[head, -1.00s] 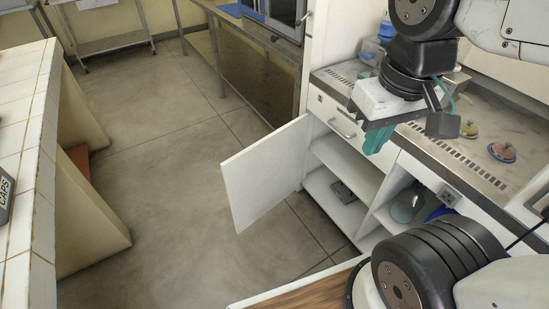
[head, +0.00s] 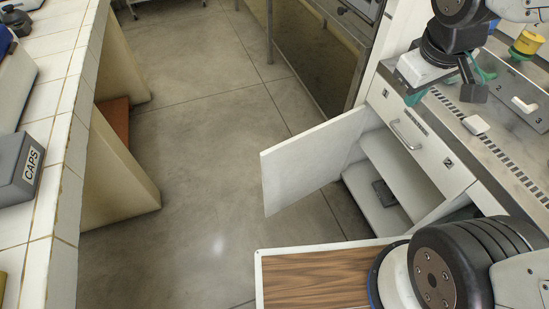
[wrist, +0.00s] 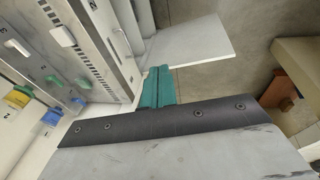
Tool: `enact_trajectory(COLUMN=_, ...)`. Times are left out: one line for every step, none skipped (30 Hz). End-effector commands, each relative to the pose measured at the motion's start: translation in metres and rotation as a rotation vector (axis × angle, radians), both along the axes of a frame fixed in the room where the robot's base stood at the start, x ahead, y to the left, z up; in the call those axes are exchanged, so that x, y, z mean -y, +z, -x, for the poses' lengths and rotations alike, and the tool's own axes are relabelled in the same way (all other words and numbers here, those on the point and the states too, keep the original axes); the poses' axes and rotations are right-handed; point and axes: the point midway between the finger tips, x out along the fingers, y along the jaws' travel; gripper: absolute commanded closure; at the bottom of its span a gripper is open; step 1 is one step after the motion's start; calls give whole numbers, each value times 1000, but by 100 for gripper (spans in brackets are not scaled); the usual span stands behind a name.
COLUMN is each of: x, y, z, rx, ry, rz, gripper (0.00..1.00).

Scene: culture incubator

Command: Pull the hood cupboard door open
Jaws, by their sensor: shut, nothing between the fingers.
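The hood cupboard door (head: 312,162) is a white panel that stands swung out wide from the cupboard, over the floor. It also shows in the wrist view (wrist: 190,42). The open cupboard (head: 385,215) shows white shelves with a dark flat object on the lower one. My gripper (head: 414,98) has teal fingers and is above the hood's front edge, apart from the door. In the wrist view the fingers (wrist: 158,88) are together with nothing between them, and the door lies beyond them. Part of the fingers is hidden behind my wrist in the head view.
A drawer with a bar handle (head: 406,136) is above the cupboard opening. A tiled bench (head: 60,130) with a CAPS box (head: 22,170) stands at the left. The floor between is clear.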

Motion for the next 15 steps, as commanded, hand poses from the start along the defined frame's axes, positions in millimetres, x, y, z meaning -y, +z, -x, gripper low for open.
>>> enact_trajectory(x=3, y=-17, z=-22, rx=-1, ry=70, rz=34, gripper=100)
enact_trajectory(x=5, y=-25, z=-34, rx=9, ry=117, rz=54, gripper=100)
enact_trajectory(x=5, y=-37, z=-50, rx=19, ry=183, rz=78, gripper=100)
enact_trajectory(x=5, y=-46, z=-62, rx=27, ry=235, rz=94, gripper=100)
enact_trajectory(x=4, y=-56, z=-73, rx=33, ry=288, rz=109, gripper=100)
enact_trajectory(x=1, y=-70, z=-87, rx=43, ry=360, rz=126, gripper=100)
enact_trajectory(x=-2, y=-81, z=-97, rx=51, ry=415, rz=137, gripper=100)
enact_trajectory(x=-5, y=-92, z=-107, rx=59, ry=470, rz=144, gripper=100)
enact_trajectory(x=-11, y=-107, z=-119, rx=70, ry=546, rz=153, gripper=100)
enact_trajectory(x=-16, y=-120, z=-127, rx=77, ry=604, rz=158, gripper=100)
enact_trajectory(x=-21, y=-132, z=-134, rx=86, ry=662, rz=160, gripper=100)
enact_trajectory(x=-29, y=-149, z=-142, rx=96, ry=740, rz=160, gripper=100)
enact_trajectory(x=-36, y=-162, z=-147, rx=106, ry=798, rz=157, gripper=100)
enact_trajectory(x=-43, y=-175, z=-152, rx=116, ry=857, rz=152, gripper=100)
enact_trajectory(x=-53, y=-193, z=-156, rx=130, ry=934, rz=143, gripper=100)
